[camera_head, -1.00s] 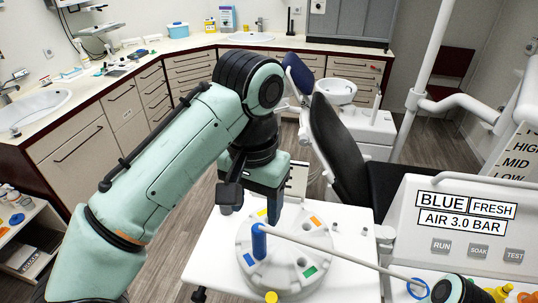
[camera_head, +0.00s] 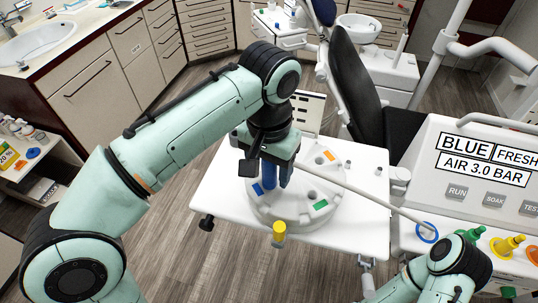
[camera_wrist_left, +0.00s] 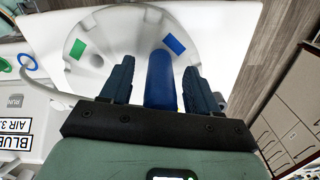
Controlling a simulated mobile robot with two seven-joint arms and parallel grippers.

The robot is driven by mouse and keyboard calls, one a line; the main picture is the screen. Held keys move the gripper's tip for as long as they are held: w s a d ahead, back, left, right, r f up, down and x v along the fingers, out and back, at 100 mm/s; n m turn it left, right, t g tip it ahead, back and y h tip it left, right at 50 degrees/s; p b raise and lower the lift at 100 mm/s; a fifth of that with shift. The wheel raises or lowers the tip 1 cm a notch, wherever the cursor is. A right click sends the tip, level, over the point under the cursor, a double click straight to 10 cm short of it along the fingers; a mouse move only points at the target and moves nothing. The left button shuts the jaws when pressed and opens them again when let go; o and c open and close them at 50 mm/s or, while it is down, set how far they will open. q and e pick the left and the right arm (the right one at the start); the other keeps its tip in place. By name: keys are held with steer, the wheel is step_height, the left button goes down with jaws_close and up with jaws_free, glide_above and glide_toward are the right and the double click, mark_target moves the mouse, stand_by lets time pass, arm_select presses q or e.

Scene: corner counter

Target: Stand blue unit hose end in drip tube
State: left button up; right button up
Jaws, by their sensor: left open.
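The blue hose end (camera_head: 269,172) stands upright at the round white holder (camera_head: 318,211), near its blue mark (camera_head: 257,189). Its foot is mostly hidden, so I cannot tell how it sits in the drip tube. A pale hose (camera_head: 375,200) runs from it to the blue ring (camera_head: 427,232) on the unit. My left gripper (camera_head: 278,178) is open, pointing down, with its fingers around the hose end. In the left wrist view the blue hose end (camera_wrist_left: 161,80) lies between both fingers (camera_wrist_left: 158,82), with visible gaps. My right gripper is out of view.
The holder sits on a white tray table (camera_head: 215,195); a yellow-capped piece (camera_head: 279,230) is at its front edge. The labelled unit (camera_head: 470,170) stands at right with green (camera_head: 472,234) and yellow (camera_head: 507,246) fittings. The dental chair (camera_head: 360,85) is behind.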

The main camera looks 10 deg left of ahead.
arm_select(q)
steer(key=shift+w+f, duration=0.1)
steer(key=shift+f, duration=0.5)
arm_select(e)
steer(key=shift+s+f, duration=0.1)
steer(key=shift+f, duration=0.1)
arm_select(q)
jaws_close()
steer(key=shift+r+p, duration=0.45)
steer(key=shift+r, duration=0.35)
steer(key=shift+w+r+p, duration=0.1)
steer(key=shift+r+p, duration=1)
steer(key=shift+r, duration=0.4)
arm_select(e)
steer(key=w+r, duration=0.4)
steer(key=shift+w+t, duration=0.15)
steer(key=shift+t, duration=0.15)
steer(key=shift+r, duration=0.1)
